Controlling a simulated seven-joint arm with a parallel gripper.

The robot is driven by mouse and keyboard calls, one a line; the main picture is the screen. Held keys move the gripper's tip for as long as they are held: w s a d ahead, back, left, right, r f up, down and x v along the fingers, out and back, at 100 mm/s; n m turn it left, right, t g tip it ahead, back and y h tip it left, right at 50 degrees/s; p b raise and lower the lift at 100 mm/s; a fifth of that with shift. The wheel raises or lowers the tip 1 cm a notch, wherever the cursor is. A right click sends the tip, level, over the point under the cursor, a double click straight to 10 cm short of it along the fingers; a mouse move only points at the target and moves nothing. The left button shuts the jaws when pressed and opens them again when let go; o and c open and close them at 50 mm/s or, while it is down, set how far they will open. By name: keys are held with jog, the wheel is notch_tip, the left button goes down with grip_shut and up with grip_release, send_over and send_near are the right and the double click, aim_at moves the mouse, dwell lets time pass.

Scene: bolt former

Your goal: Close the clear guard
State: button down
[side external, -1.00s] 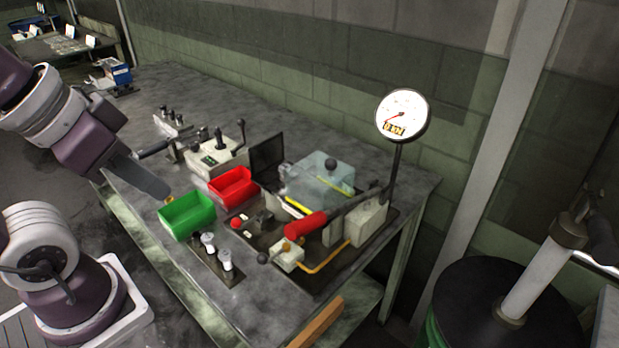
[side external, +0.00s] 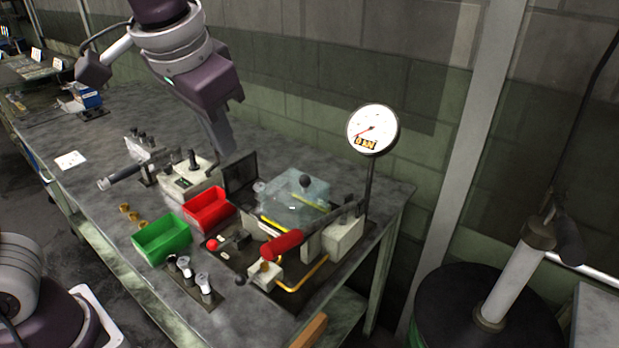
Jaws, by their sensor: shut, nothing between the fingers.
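The clear guard (side external: 292,205) is a see-through box with a dark ball knob (side external: 305,181) on top. It sits on the press (side external: 342,236) between an upright black panel (side external: 240,176) and the gauge post. Yellow strips show at its front and through it. I cannot tell from this view how far it is shut. My gripper (side external: 226,150) points down behind and left of the guard, above the rear of the black panel. It looks shut and empty, apart from the guard. Its fingertips are small and partly merged in this view.
A green bin (side external: 162,238) and a red bin (side external: 208,208) sit to the left. A control box (side external: 188,178) stands near my gripper. The rear left bench is mostly clear.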

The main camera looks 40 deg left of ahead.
jog(key=w+d+f+y, duration=0.2)
jog(key=w+d+f, duration=0.1)
jog(key=w+d, duration=0.75)
jog(key=a+x, duration=0.2)
jog(key=x, duration=1)
jog(key=shift+r+t, duration=0.3)
jog(key=shift+r, duration=0.05)
jog(key=shift+s+a, duration=0.1)
jog(key=a, duration=1.1)
jog(key=shift+a, duration=0.5)
